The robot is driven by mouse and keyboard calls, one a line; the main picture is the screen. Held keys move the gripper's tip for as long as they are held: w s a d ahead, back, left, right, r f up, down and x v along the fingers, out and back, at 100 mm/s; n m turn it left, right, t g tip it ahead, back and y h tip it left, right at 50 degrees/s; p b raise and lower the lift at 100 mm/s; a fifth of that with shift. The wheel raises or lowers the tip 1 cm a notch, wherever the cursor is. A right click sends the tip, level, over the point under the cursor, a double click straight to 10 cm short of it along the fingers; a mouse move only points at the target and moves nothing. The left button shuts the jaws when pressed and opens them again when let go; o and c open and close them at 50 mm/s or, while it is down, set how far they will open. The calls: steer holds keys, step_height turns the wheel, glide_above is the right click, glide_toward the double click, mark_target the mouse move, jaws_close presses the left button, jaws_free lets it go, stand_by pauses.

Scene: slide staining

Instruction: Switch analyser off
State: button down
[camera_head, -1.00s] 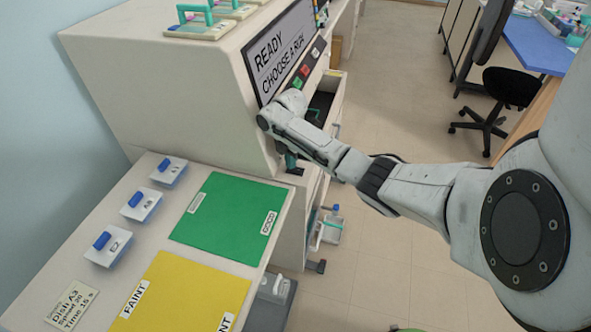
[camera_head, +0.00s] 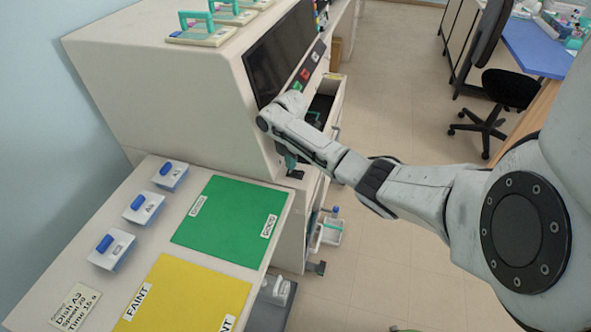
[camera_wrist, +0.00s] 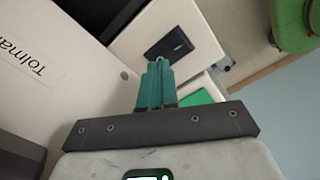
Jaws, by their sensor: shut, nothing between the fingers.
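The analyser (camera_head: 150,85) is the large cream machine at the left in the head view. Its screen (camera_head: 280,50) is dark and blank. A dark switch plate (camera_head: 297,174) sits low on its front near my gripper (camera_head: 289,160). In the wrist view a black rocker-like switch (camera_wrist: 168,47) on a pale panel lies just beyond my gripper (camera_wrist: 159,62). The teal fingers are shut together with nothing between them. Their tips are close to the switch's lower edge; I cannot tell if they touch it.
Green (camera_head: 230,220) and yellow (camera_head: 185,295) mats and several lidded white dishes (camera_head: 143,207) are on the side table. Coloured buttons (camera_head: 305,75) run beside the screen. An open drawer (camera_head: 335,95) stands behind my wrist. The floor (camera_head: 400,100) to the right is clear up to a black chair (camera_head: 500,100).

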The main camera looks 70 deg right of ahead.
step_height(320, 180, up, 5)
steer(key=p, duration=0.4)
stand_by(0.7)
